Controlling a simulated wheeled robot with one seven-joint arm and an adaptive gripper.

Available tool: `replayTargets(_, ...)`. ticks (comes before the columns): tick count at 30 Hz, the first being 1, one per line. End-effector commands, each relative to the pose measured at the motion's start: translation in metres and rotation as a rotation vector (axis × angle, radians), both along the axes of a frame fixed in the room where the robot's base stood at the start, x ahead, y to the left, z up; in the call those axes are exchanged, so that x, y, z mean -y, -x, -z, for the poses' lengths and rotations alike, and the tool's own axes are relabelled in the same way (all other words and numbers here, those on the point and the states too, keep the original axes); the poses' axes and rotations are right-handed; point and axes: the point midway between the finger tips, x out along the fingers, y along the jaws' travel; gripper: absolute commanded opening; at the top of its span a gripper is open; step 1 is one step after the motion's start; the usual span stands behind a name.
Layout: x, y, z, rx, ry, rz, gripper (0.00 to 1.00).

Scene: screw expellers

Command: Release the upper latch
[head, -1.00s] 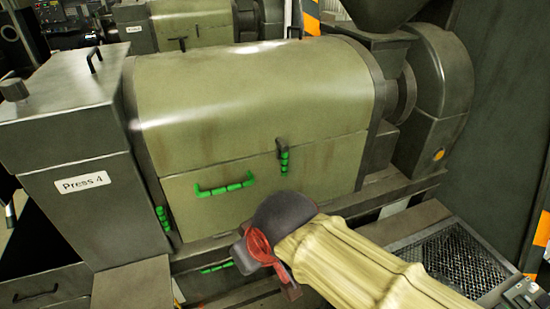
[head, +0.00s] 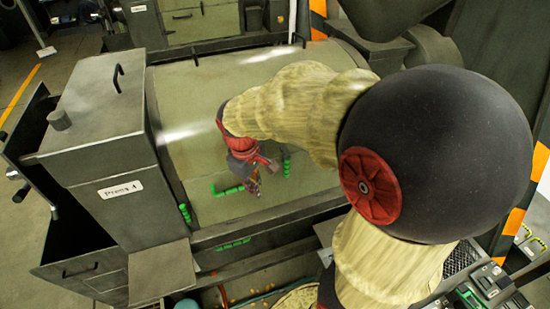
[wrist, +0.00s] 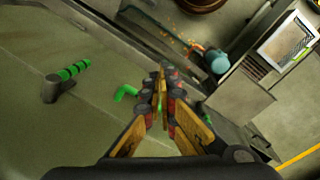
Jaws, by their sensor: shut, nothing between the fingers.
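The upper latch (head: 287,168), with a green grip, is on the front cover of Press 4, just right of my gripper (head: 257,188). In the wrist view the latch (wrist: 66,80) shows at left, a dark base with a ribbed green lever, apart from my fingers. My gripper (wrist: 162,80) is shut and empty, in front of the cover. The green door handle (head: 228,190) is just left of my gripper in the head view. In the wrist view part of a green grip (wrist: 125,92), probably this handle, shows beside the fingers, partly hidden.
The cover panel (head: 205,120) belongs to the press, with a grey box (head: 95,130) labelled Press 4 at left. Another green latch (head: 184,213) is at the panel's lower left. A teal object (wrist: 214,62) is below on the floor side. My arm hides the press's right part.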

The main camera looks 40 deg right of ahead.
Motion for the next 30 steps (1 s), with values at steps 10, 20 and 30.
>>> replayTargets(10,0.051,-0.06,-0.007,-0.171,0.057,-0.558,0.0)
replayTargets(20,0.068,-0.082,-0.019,-0.234,0.109,-1.038,0.0)
replayTargets(30,0.067,-0.081,-0.02,-0.25,0.106,-1.13,0.0)
